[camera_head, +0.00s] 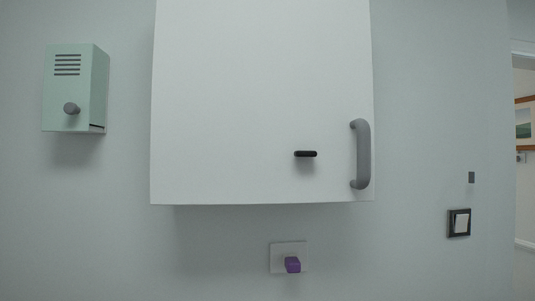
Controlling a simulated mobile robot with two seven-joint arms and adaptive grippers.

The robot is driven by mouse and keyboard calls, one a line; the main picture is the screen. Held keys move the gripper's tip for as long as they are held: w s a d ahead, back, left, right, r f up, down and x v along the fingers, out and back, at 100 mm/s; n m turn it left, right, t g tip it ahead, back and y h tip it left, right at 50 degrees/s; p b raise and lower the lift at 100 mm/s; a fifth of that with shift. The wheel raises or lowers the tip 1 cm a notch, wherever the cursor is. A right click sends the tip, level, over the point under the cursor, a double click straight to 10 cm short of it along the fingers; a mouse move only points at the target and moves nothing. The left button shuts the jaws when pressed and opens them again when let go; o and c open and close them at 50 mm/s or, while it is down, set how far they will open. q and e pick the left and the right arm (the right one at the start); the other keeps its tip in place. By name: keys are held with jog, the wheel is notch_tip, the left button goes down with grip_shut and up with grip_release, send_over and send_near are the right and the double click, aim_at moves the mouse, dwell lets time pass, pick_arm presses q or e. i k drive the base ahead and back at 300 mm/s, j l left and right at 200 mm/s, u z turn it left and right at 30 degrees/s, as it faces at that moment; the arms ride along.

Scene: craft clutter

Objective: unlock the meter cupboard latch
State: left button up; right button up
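The meter cupboard (240,100) is a white box on the wall, in the middle of the head view, with its door closed. Its latch (305,154) is a small black bar near the lower right of the door and lies horizontal. A grey vertical handle (363,154) is at the door's right edge, to the right of the latch. Neither of my grippers shows in this view.
A pale green vented box (74,88) with a grey knob (71,108) hangs at the left. Below the cupboard is a white plate (277,250) with a purple knob (292,265). A light switch (459,223) and a small grey piece (471,177) are at the right, near an opening.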

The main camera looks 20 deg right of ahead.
aim_at(296, 153)
jog(key=l+u, duration=0.3)
jog(key=l, duration=0.2)
jog(key=l+u, duration=0.3)
jog(key=l, duration=0.25)
jog(key=k+l, duration=0.1)
jog(key=l, duration=0.25)
jog(key=l+u, duration=0.15)
jog(key=l, duration=0.2)
jog(key=k+l, duration=0.15)
jog(key=l, duration=0.2)
